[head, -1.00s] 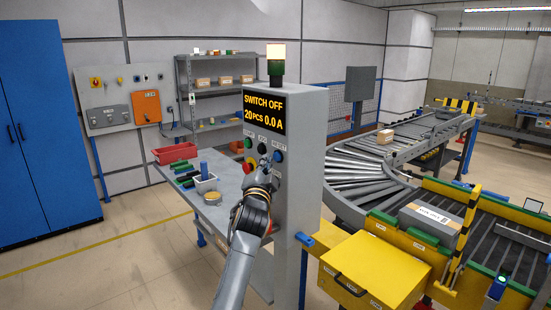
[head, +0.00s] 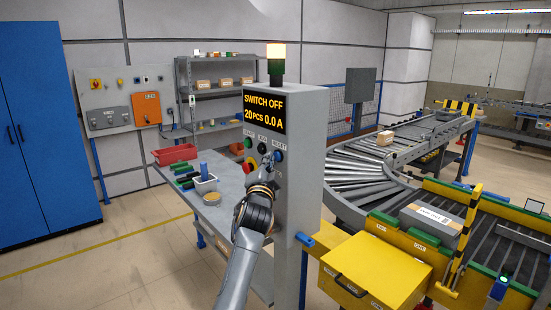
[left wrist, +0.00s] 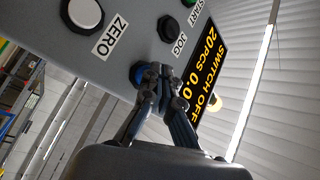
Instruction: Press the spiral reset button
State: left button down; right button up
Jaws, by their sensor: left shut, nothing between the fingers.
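The blue reset button (head: 278,156) is on the front of the grey control cabinet (head: 310,150), under a RESET label. In the left wrist view the blue button (left wrist: 137,72) is partly hidden behind the fingers. My left gripper (head: 270,160) is shut and empty, its tips in front of the panel close to the blue button. In the left wrist view the gripper (left wrist: 160,75) overlaps the button's edge. I cannot tell whether they touch. The display (head: 264,112) reads SWITCH OFF, 20PCS 0.0 A.
A black JOG button (head: 262,148) and a green START button (head: 248,143) sit left of the blue one. A white ZERO button (left wrist: 82,14) is near it. A table (head: 225,185) stands left of the cabinet; a roller conveyor (head: 350,165) curves to the right.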

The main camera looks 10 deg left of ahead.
pick_arm(q)
jog(key=shift+w+d+b, duration=0.25)
jog(key=shift+w+b, duration=0.05)
jog(key=shift+b, duration=0.15)
dwell(0.3)
dwell(0.3)
jog(key=shift+s+a+p, duration=0.5)
jog(key=shift+s+p, duration=0.2)
jog(key=shift+p, duration=0.2)
jog(key=s+a+p, duration=0.1)
jog(key=s+p, duration=0.1)
jog(key=s+a+p, duration=0.2)
